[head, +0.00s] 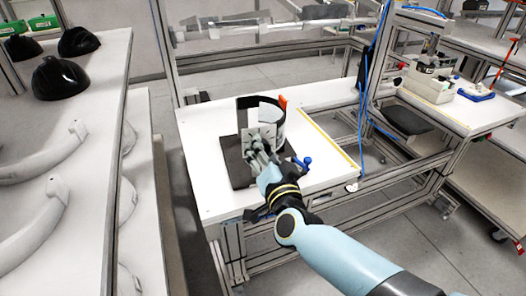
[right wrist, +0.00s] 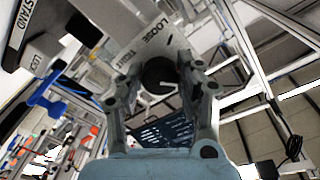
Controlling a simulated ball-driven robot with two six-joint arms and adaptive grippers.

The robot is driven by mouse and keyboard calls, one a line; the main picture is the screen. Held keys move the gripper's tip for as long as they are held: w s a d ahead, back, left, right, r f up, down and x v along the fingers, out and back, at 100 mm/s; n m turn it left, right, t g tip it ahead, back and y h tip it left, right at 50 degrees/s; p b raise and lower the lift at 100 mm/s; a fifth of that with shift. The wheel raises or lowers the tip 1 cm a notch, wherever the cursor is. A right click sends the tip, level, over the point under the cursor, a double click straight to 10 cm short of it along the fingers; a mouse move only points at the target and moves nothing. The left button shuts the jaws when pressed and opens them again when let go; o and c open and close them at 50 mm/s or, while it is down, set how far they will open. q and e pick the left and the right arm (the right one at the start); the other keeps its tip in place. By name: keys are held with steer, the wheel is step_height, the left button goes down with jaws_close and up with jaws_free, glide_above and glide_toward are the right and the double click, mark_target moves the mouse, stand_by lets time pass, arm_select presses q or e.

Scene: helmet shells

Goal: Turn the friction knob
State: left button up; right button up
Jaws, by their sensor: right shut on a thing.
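The friction knob (right wrist: 158,74) is a round black knob with a light pointer mark, set on a grey plate (right wrist: 160,38) lettered LOOSE and TIGHT. My right gripper (right wrist: 160,82) has its two fingers on either side of the knob, closed on it. In the head view my right gripper (head: 262,153) is at the front face of the fixture and hides the knob. The fixture has a light panel (head: 262,132), a dark curved band (head: 246,104) and a black base (head: 236,172) on the white table. My left gripper is not in view.
A blue lever (head: 303,163) sticks out right of the fixture and an orange piece (head: 283,101) stands at its top. The white table (head: 325,112) is bare to the right, up to a yellow strip. Black helmet shells (head: 61,78) lie on the left shelf.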

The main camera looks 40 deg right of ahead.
stand_by(0.3)
steer(key=o, duration=1.1)
steer(key=shift+o, duration=0.2)
steer(key=shift+s, duration=0.1)
steer(key=v, duration=1.2)
